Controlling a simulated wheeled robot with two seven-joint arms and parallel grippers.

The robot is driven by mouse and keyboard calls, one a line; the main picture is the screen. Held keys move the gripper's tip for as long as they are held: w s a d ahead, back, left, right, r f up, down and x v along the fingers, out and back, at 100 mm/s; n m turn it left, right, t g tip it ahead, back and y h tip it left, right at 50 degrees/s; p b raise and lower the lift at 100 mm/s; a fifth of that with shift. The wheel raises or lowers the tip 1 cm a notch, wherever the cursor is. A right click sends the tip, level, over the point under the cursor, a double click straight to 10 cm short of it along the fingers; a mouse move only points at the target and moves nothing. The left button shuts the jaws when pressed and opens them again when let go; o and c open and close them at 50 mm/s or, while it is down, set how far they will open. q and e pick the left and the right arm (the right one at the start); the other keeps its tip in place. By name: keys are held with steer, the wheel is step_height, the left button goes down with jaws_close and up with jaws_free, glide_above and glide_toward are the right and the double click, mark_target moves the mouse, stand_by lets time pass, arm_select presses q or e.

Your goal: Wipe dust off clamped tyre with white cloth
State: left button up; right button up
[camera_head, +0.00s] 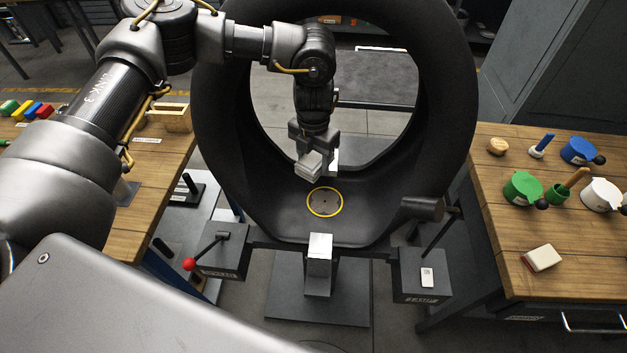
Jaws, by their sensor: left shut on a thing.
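The large black tyre (225,110) stands upright in the clamp stand (318,275) in the middle of the view. On its lower inner surface is a greyish dust patch (324,202) ringed in yellow. My left gripper (311,158) reaches into the tyre's opening from above. It is shut on a small pale folded piece, which looks like the white cloth (309,170). The cloth is just above and left of the dust patch; a small gap seems to show between them. The fingertips are partly hidden by the gripper body. My right gripper is out of view.
The right workbench (490,225) holds blue, green and white pots, brushes and a white-and-red block (541,258). The left bench (165,180) has coloured blocks and a wooden box (171,118). A red-knobbed lever (190,264) sticks out at the clamp's left.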

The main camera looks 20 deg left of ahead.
mark_target(316, 168)
arm_select(q)
steer(key=f+m, duration=0.1)
steer(key=m, duration=0.2)
steer(key=f+m, duration=0.1)
steer(key=m, duration=0.2)
steer(key=f+m+p, duration=0.1)
steer(key=f+m, duration=0.1)
steer(key=shift+w+d+m, duration=0.15)
steer(key=shift+d+m, duration=0.05)
steer(key=shift+m, duration=0.2)
steer(key=f+m, duration=0.2)
steer(key=m, duration=0.2)
steer(key=f+m, duration=0.2)
steer(key=m, duration=0.2)
steer(key=f+m+p, duration=0.1)
steer(key=m, duration=0.3)
steer(key=shift+s+f, duration=0.4)
